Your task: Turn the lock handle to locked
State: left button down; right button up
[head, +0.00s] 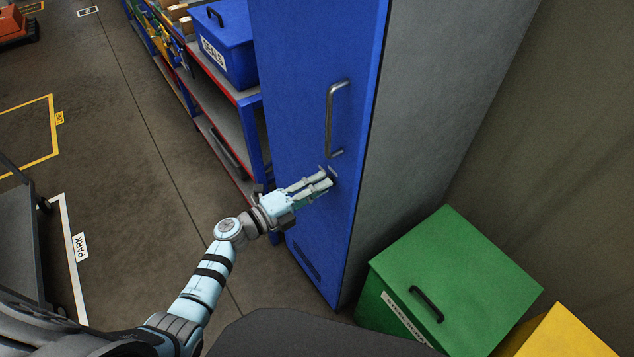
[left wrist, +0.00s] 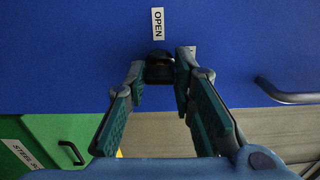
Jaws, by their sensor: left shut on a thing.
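The tall blue cabinet (head: 300,75) stands in front of me with its door closed. A vertical metal pull handle (head: 332,115) is on the door. My left gripper (head: 329,178) is at the door just below the pull handle. In the left wrist view, my left gripper (left wrist: 161,66) is shut on the dark lock handle (left wrist: 158,73), with a finger on either side of it. In the head view the fingers mostly hide the lock handle. My right gripper is not in view.
A green lidded box (head: 455,270) stands on the floor right of the cabinet, with a yellow box (head: 560,335) beside it. Shelving with a blue SEALS box (head: 228,40) is left of the cabinet. Open floor (head: 130,150) lies further left, with a grey cart (head: 18,235) at the edge.

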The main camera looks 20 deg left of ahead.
pick_arm(q)
jog(key=shift+r+n, duration=0.1)
jog(key=shift+n, duration=0.2)
jog(key=c, duration=1.4)
grip_release()
jog(key=shift+w, duration=0.1)
jog(key=shift+o, duration=0.2)
jog(key=v, duration=1.2)
jog(key=shift+d, duration=0.1)
